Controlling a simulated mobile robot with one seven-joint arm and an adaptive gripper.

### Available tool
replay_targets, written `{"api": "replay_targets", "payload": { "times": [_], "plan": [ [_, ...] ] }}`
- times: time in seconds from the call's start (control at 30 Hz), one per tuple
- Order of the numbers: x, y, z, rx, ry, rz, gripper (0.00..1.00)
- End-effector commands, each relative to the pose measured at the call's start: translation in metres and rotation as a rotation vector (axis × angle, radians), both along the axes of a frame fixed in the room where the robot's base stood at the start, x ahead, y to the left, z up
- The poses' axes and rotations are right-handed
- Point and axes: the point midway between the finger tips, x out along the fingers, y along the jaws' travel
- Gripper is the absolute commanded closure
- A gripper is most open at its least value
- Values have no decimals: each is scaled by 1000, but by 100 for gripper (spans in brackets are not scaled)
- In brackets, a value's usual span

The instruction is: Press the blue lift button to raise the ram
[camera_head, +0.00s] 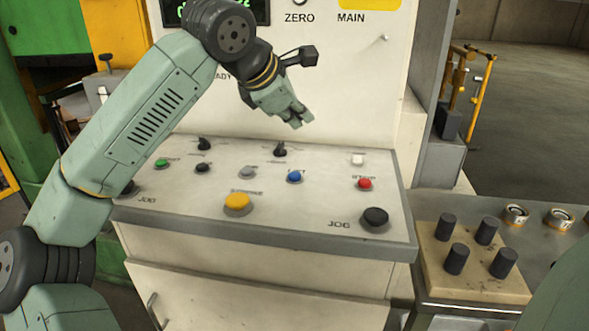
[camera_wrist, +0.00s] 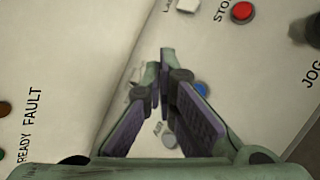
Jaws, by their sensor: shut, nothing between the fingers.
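The blue button (camera_head: 294,176) is in the middle of the sloped control panel (camera_head: 205,215), between a grey button and a red one. It also shows in the wrist view (camera_wrist: 202,88), just right of the fingertips. My gripper (camera_head: 297,122) is above the back part of the panel, behind and above the blue button, pointing down. A visible gap separates it from the button. In the wrist view my fingers (camera_wrist: 163,90) come together at the tips, with nothing between them. The ram is not recognisable in either view.
The red button (camera_head: 365,183) is right of the blue one, the grey button (camera_head: 248,172) left. A yellow button (camera_head: 238,203) and a black JOG button (camera_head: 375,218) are nearer the front edge. A black knob (camera_head: 280,150) stands behind. A block with several dark pegs (camera_head: 455,260) is at right.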

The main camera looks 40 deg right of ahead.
Motion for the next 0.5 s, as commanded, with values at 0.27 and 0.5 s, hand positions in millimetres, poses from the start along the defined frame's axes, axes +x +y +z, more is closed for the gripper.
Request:
{"api": "replay_targets", "payload": {
  "times": [0.27,0.5],
  "plan": [
    [1,0,-1,2,-1,1,100],
    [0,0,-10,-1,1,0,100]
  ]
}}
